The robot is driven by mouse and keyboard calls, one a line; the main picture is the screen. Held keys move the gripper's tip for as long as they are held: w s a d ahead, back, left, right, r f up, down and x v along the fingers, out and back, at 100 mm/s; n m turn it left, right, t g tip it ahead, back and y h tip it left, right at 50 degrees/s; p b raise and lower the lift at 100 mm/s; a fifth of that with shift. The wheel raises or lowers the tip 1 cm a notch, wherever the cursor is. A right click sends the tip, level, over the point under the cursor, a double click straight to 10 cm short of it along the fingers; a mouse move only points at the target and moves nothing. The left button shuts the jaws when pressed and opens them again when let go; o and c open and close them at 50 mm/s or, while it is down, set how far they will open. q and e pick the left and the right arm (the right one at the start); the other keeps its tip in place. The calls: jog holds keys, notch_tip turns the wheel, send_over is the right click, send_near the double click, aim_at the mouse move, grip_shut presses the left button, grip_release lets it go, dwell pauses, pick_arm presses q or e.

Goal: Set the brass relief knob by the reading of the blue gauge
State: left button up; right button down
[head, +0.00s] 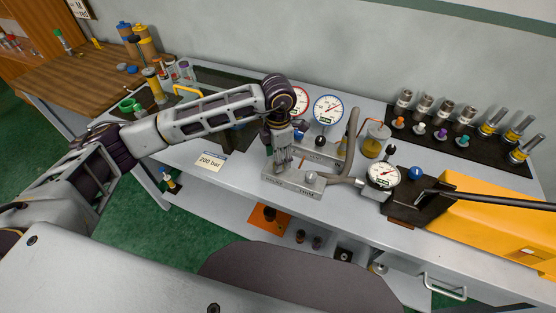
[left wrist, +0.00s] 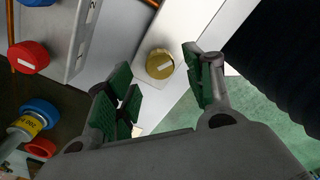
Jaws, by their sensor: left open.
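The brass relief knob (left wrist: 160,63) is round with a pale mark on top and sits on a grey metal block in the left wrist view. My left gripper (left wrist: 159,80) is open, with its green-padded fingers on either side of the knob and visible gaps. In the head view my left gripper (head: 283,163) points down over the metal block (head: 300,188) and hides the brass knob. The blue-rimmed gauge (head: 328,109) stands behind it; its face shows, but the reading is too small to tell. My right gripper is not in view.
A red-rimmed gauge (head: 301,101) stands beside the blue one. A "200 bar" card (head: 209,161) lies left of the block. A hose, a smaller gauge (head: 383,175) and a yellow pump (head: 490,235) are to the right. A red knob (left wrist: 28,57) shows in the wrist view.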

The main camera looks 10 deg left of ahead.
pick_arm(q)
notch_tip(320, 180, up, 9)
jog(key=shift+r, duration=0.2)
dwell(0.3)
dwell(0.4)
